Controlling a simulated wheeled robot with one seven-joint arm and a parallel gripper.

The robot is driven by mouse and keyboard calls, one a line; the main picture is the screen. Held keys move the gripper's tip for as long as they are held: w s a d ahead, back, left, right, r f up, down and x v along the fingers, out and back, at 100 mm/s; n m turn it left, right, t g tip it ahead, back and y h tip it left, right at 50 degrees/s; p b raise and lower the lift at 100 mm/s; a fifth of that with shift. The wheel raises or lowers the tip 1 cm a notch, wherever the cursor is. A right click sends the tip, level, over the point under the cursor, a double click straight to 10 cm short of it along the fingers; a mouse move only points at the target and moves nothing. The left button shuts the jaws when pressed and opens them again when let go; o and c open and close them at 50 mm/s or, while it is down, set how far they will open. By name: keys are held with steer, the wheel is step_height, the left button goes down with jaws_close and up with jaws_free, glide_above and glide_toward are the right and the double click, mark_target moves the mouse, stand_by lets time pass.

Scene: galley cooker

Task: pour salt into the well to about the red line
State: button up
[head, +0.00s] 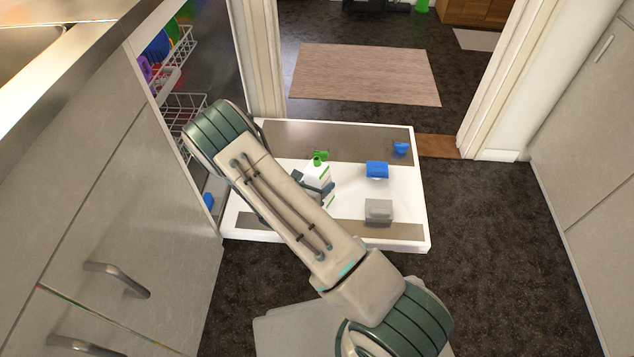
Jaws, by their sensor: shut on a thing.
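The dishwasher door (402,232) lies open and flat over the dark floor. My gripper (322,188), partly hidden behind my own arm, is over the left half of the door. It is shut on a white container with green parts (321,171), which looks like the salt pack; a green piece (320,157) shows at its top. I cannot tell whether it touches the door or how far it tilts. The well and its red line do not show in this view, nor does any salt.
On the door are a blue block (377,169), a small blue funnel-like piece (400,148) and a grey box-like part (378,210). A wire rack (184,118) with coloured dishes is inside the dishwasher at left. A small blue piece (208,200) is near its opening. Floor at right is clear.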

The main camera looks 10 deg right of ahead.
mark_target(329, 196)
steer(key=shift+s+d+r+n+g+h+p, duration=0.2)
steer(key=shift+s+d+n+g+h+p, duration=0.15)
steer(key=shift+s+d+n+p, duration=0.3)
steer(key=shift+f+h, duration=0.1)
steer(key=shift+h, duration=0.15)
steer(key=shift+s+d+f+n+g+h, duration=0.3)
steer(key=shift+s+d+f+n, duration=0.3)
steer(key=shift+n, duration=0.35)
steer(key=shift+s+d+f+n+g+h, duration=0.25)
steer(key=shift+s+d+n+h, duration=0.3)
steer(key=shift+n, duration=0.35)
steer(key=shift+f, duration=0.1)
steer(key=shift+s+d+f+n+h+b, duration=0.35)
steer(key=shift+s+d+n+h, duration=0.1)
steer(key=shift+n, duration=0.35)
